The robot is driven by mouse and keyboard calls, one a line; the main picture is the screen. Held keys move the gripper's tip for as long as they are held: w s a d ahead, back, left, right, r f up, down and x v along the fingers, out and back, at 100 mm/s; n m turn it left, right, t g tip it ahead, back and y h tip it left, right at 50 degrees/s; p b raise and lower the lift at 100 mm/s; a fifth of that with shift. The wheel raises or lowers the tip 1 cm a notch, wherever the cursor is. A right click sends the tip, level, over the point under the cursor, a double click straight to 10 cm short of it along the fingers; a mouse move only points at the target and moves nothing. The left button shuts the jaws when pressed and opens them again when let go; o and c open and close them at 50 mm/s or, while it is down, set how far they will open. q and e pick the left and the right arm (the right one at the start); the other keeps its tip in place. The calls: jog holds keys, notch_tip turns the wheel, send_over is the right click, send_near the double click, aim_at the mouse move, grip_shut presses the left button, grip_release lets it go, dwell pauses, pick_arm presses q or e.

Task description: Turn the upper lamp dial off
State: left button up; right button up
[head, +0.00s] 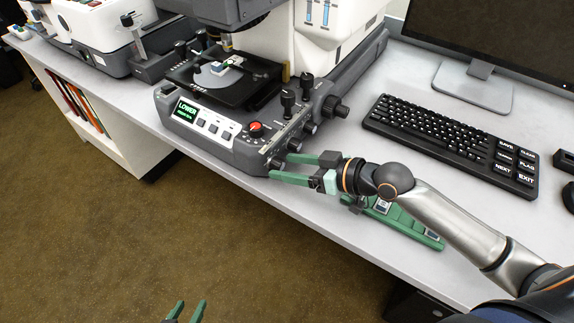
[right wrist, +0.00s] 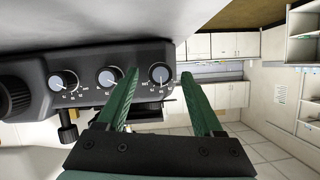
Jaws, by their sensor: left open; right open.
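Three round dials with white scale marks sit in a row on the microscope's side panel. In the right wrist view they are the left dial (right wrist: 62,80), the middle dial (right wrist: 109,77) and the right dial (right wrist: 160,73). Their labels are too small to read, so I cannot tell which is the upper lamp dial. My right gripper (head: 277,166) is open at the dial nearest the bench's front edge. In the right wrist view its green fingers (right wrist: 160,76) stand either side of the right dial; contact is unclear. My left gripper (head: 191,304) is open and empty at the bottom edge.
The microscope's front panel has a lit screen (head: 187,110) reading LOWER and a red knob (head: 255,127). Black knobs (head: 289,100) stand above the side dials. A green slide holder (head: 408,225) lies under my right arm. A keyboard (head: 430,128) is to the right.

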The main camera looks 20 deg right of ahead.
jog(key=shift+w+a+f, duration=0.15)
jog(key=shift+w+a, duration=0.15)
grip_shut()
dwell(0.5)
